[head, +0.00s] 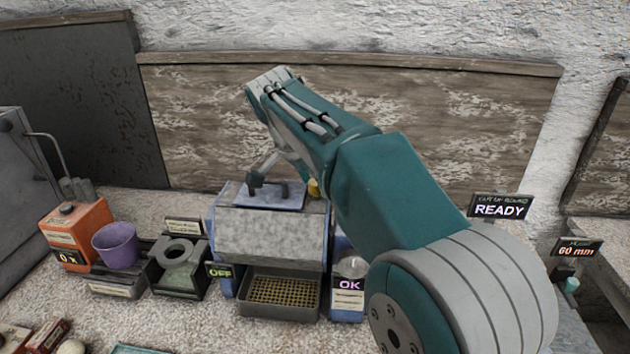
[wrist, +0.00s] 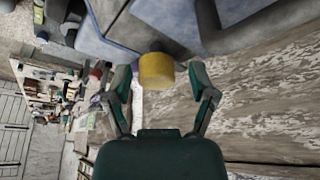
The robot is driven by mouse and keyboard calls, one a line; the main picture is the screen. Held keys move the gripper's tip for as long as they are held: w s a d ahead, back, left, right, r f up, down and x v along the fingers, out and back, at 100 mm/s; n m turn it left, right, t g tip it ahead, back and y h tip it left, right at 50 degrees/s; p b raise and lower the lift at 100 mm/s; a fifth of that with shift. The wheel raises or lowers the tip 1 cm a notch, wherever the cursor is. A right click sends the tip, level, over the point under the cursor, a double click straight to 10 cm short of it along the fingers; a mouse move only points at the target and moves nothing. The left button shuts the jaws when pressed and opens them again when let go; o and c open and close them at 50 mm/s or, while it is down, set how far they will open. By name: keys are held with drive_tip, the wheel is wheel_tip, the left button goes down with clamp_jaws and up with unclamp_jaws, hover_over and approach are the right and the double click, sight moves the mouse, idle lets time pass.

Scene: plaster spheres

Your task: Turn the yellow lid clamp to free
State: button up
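The yellow lid clamp (wrist: 156,71) shows as a short yellow cylinder in the wrist view, on the edge of a blue-grey body. In the head view a small yellow bit of it (head: 313,188) shows at the right of the blue lid (head: 268,196), partly hidden by my arm. My gripper (wrist: 160,66) is open, with one finger on each side of the clamp and visible gaps between. Whether the clamp lies fully between the fingertips in depth I cannot tell. The grey machine (head: 270,235) under the lid stands on the bench.
An OFF sign (head: 219,271) and an OK box (head: 348,286) flank a tray with a yellow grid (head: 283,291). A purple cup (head: 116,245), an orange box (head: 77,234) and a grey ring (head: 178,251) stand left. A READY sign (head: 498,207) is at right.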

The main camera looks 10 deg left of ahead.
drive_tip(key=shift+r, duration=0.2)
drive_tip(key=shift+r, duration=0.25)
drive_tip(key=v, duration=1.1)
drive_tip(key=shift+a, duration=0.25)
drive_tip(key=shift+s, duration=0.1)
